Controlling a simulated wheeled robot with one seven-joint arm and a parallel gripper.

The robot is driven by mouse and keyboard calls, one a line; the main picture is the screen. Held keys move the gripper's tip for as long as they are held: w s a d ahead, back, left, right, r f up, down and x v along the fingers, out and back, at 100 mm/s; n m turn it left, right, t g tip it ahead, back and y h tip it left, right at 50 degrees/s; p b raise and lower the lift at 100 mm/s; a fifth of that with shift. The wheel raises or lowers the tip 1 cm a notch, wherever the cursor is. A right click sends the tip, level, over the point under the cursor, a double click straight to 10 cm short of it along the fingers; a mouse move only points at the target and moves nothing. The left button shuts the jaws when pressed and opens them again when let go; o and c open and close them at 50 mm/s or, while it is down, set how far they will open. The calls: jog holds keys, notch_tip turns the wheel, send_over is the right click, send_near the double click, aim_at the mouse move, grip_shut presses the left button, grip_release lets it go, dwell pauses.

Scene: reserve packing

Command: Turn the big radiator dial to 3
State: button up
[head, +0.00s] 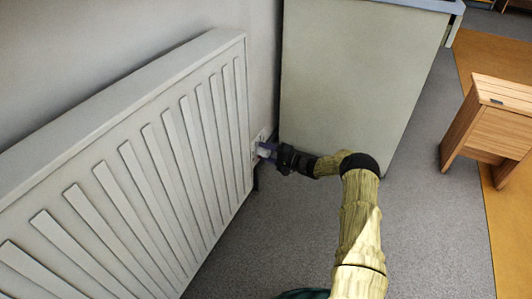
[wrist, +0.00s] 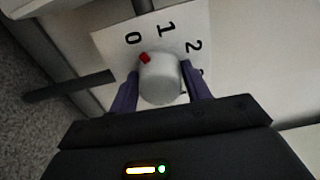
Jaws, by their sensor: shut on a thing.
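The radiator dial (wrist: 161,82) is a pale round knob with a red mark (wrist: 145,58) at its upper left edge. It stands on a white plate (wrist: 112,46) with black figures 0, 1 and 2; another figure at the right is mostly hidden behind a finger. The red mark points toward the 0. My gripper (wrist: 160,75) is shut on the dial, one purple finger on each side. In the head view my gripper (head: 274,153) reaches the plate at the radiator's right end, where the dial is small and partly covered.
The big white ribbed radiator (head: 130,160) fills the left. A pale cabinet (head: 355,80) stands close behind my arm. A wooden stool-like unit (head: 490,125) stands at the right. Grey floor (head: 430,220) lies open between them. A dark bar (wrist: 70,86) runs left of the dial.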

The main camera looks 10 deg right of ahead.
jog(key=shift+s, duration=0.1)
jog(key=m+p, duration=0.1)
jog(key=m, duration=0.2)
jog(key=shift+d+m, duration=0.1)
jog(key=shift+m, duration=0.3)
jog(key=m+p, duration=0.1)
jog(key=m, duration=0.2)
jog(key=shift+m, duration=0.3)
jog(key=m, duration=0.3)
jog(key=shift+f+m+p, duration=0.1)
jog(key=shift+m+p, duration=0.2)
jog(key=shift+p, duration=0.05)
jog(key=m, duration=0.3)
jog(key=shift+m, duration=0.3)
jog(key=m, duration=1.1)
jog(key=shift+f+m, duration=0.1)
jog(key=shift+m, duration=0.3)
